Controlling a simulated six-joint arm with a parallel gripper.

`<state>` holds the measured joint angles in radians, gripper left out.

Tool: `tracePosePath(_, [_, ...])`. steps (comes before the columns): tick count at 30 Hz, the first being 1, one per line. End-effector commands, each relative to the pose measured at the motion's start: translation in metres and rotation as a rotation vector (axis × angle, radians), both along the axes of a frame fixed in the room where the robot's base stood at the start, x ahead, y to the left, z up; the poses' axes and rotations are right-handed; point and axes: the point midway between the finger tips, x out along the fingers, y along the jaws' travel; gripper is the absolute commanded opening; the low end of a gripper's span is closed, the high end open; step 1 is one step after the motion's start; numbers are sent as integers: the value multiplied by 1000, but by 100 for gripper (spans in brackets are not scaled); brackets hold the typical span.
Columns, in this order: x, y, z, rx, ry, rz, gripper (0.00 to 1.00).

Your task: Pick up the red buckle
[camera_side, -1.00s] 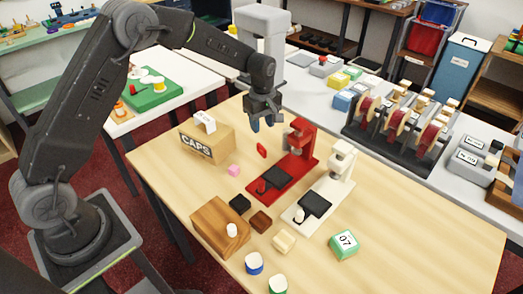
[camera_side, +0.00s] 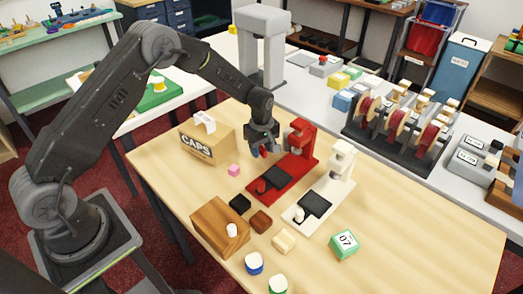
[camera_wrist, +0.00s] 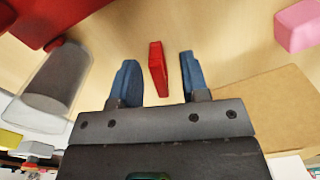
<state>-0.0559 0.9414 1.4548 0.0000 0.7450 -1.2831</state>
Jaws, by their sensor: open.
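The red buckle (camera_wrist: 158,68) is a small, thin red piece. In the wrist view it stands on edge between the two blue fingertips of my gripper (camera_wrist: 155,80), with a gap on each side. In the side view my gripper (camera_side: 264,148) is low over the table, just left of the red press, and its fingers partly hide the buckle (camera_side: 262,152). The gripper is open and holds nothing.
The red press (camera_side: 280,178) stands close on the right, with a white press (camera_side: 318,203) beyond it. A CAPS box (camera_side: 205,143) is on the left. A pink block (camera_side: 234,170) lies nearby. Several small blocks and a wooden box (camera_side: 215,230) are nearer the front.

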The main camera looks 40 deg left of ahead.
Motion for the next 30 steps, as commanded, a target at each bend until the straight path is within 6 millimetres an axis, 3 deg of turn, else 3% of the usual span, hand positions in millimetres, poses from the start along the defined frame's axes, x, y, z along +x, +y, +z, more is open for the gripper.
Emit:
tracePosePath(14, [0,0,1,0,0,0,0])
tracePosePath(25, [0,0,3,0,-1,0,0])
tracePosePath(30, [1,0,25,0,-4,0,0])
